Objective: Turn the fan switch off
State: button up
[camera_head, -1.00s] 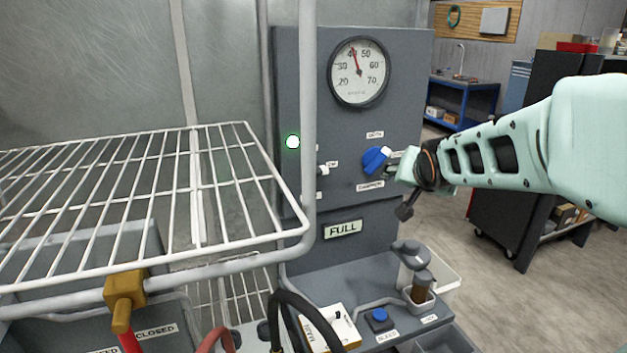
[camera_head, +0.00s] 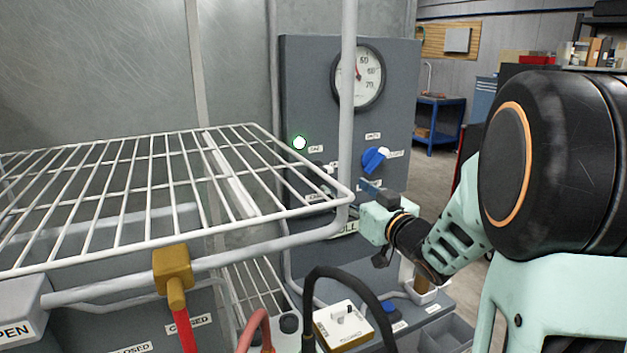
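A small white switch (camera_head: 331,167) sits on the grey control panel (camera_head: 304,95), partly behind the white upright tube. Small labels are above and below it, and one reads like "ON"; I cannot read whether it is the fan switch. A blue knob (camera_head: 373,160) with a white tip is on the panel to the right. My gripper (camera_head: 371,187) is just below the blue knob and right of the white switch, apparently touching neither. Its fingers are small and partly hidden, so their opening is unclear.
A white wire rack (camera_head: 150,190) and its upright tube (camera_head: 348,100) stand before the panel at the left. A round gauge (camera_head: 359,76) is above the knob. A white box with a toggle (camera_head: 342,325) and a black hose (camera_head: 345,272) are below. Open floor lies behind at the right.

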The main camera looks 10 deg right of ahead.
jog(key=p+x, duration=0.1)
jog(key=x, duration=0.9)
jog(key=shift+w+a, duration=0.15)
jog(key=shift+w, duration=0.25)
jog(key=c, duration=1.2)
jog(key=shift+o, duration=0.2)
jog(key=shift+f, duration=0.1)
